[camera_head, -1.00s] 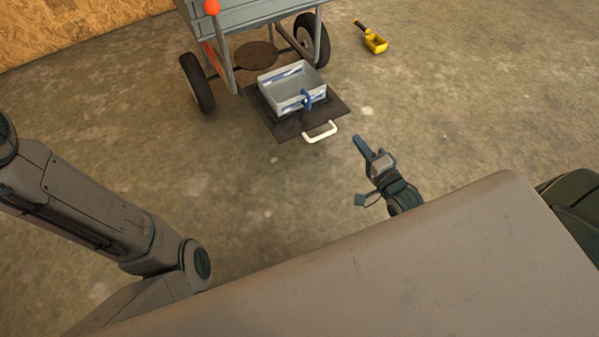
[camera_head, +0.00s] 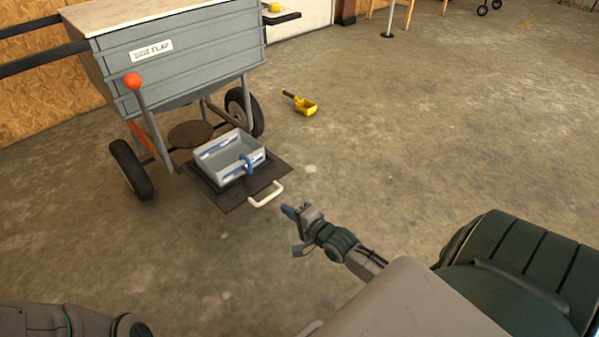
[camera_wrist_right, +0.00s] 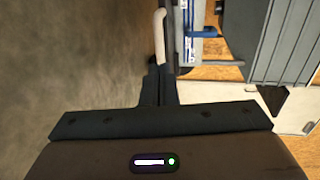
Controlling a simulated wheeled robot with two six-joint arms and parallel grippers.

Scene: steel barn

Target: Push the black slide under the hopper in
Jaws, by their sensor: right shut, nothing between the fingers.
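The black slide (camera_head: 228,199) is a flat dark plate, drawn out in front of the grey wheeled hopper (camera_head: 185,65). Its white handle (camera_head: 266,194) is at the near edge and also shows in the right wrist view (camera_wrist_right: 160,45). A grey bin (camera_head: 215,166) with a blue clip sits on the slide. My right gripper (camera_head: 290,211) is shut and empty, a little to the near right of the handle and apart from it. The right wrist view shows the dark fingers (camera_wrist_right: 160,87) pointing toward the handle. My left gripper is out of view.
The hopper stands on two black wheels and has a lever with an orange knob (camera_head: 133,80). A round brown plate (camera_head: 192,134) is under it. A yellow scoop (camera_head: 304,106) lies on the floor to the right. The floor around the slide's front is clear.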

